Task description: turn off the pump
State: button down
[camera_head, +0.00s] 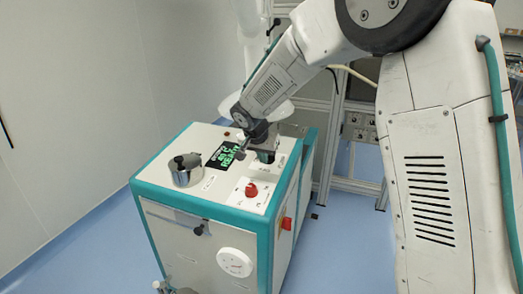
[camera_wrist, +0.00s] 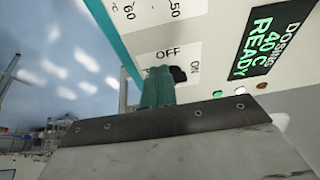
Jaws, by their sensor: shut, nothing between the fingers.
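The pump cabinet (camera_head: 160,187) is a white box with teal edges, below my arm. In the wrist view a small dark switch (camera_wrist: 179,74) sits on its top panel, between the printed OFF and ON labels, with ON to its right. My gripper (camera_head: 266,157) is over the back right of the top panel. In the wrist view its teal fingers (camera_wrist: 159,87) are shut and empty, just left of the switch, and partly cover it. I cannot tell whether they touch it. The green display (camera_wrist: 263,38) reads DOSING 40 C READY.
A red knob (camera_head: 251,190) stands on the top panel in front of my gripper. A red switch (camera_head: 287,223) is on the side and a white dial (camera_head: 234,262) on the front. Blue floor is clear at the left.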

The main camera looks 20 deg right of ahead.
jog(key=x, duration=0.4)
jog(key=shift+w+d, duration=0.75)
jog(key=shift+w, duration=0.25)
jog(key=shift+w+d+r, duration=0.2)
jog(key=shift+w+d, duration=0.25)
jog(key=shift+w, duration=0.25)
jog(key=shift+a, duration=0.1)
